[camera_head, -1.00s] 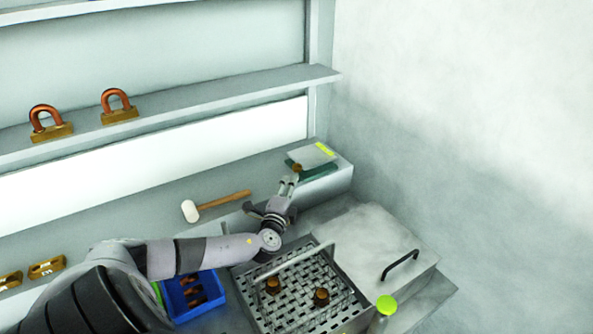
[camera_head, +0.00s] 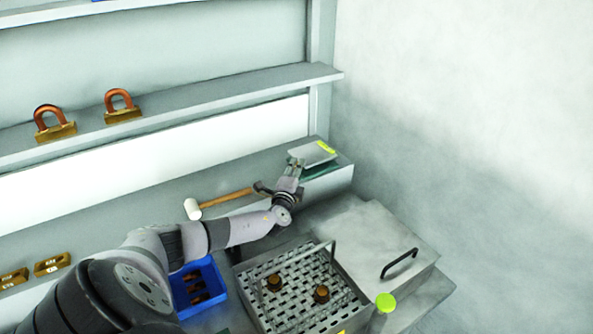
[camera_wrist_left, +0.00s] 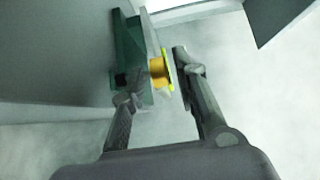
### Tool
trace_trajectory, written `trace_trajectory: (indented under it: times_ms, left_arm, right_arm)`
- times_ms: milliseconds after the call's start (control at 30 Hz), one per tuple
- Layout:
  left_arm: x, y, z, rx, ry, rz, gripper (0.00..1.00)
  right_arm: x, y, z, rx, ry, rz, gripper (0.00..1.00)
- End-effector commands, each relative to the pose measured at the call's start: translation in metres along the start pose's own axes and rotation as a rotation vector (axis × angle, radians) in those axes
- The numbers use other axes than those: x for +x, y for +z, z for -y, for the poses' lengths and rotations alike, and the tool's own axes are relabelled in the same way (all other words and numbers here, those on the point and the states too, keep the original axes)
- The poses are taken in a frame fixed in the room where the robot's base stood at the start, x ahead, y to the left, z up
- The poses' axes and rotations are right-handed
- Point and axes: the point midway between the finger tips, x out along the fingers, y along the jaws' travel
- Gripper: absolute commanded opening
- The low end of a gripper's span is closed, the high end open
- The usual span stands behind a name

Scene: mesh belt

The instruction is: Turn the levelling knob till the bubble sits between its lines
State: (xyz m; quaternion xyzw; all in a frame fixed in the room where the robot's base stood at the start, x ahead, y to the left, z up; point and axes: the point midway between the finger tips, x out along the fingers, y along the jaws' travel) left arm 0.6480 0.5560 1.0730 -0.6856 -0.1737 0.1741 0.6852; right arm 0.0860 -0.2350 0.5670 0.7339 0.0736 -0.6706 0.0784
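The levelling device stands on the ledge at the back right, with a pale tilted plate (camera_head: 311,154) over a dark green base (camera_head: 322,170). A yellow-green strip (camera_head: 327,147) lies on the plate; I cannot make out a bubble or lines. The brass levelling knob (camera_wrist_left: 158,72) shows in the left wrist view, with the green base (camera_wrist_left: 128,48) to its left. My left gripper (camera_head: 296,163) is at the device's near left corner. In the left wrist view its fingers (camera_wrist_left: 157,76) are apart, one on each side of the knob, with a gap at the right. The right gripper is out of view.
A mallet (camera_head: 225,199) lies left of my left wrist. A perforated metal basket (camera_head: 300,285), a blue bin (camera_head: 197,288) and a grey lid with a black handle (camera_head: 400,263) stand in front. A shelf (camera_head: 225,97) runs above; a wall is at the right.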

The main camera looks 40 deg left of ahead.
Motion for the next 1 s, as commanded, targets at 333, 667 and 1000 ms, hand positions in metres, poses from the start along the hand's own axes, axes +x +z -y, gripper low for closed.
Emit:
trace_trajectory:
  times_ms: [333, 667, 1000]
  left_arm:
    - [0.0, 0.0, 0.0, 0.001, 0.0, 0.0, 0.02]
    - [0.0, 0.0, 0.0, 0.0, 0.0, 0.003, 0.0]
    - [0.001, -0.007, -0.002, -0.008, -0.006, 0.214, 0.0]
  right_arm:
    - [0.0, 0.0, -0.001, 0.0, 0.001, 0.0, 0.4]
    - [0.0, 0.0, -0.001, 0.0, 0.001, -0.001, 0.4]
    - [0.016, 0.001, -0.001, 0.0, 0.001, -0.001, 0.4]
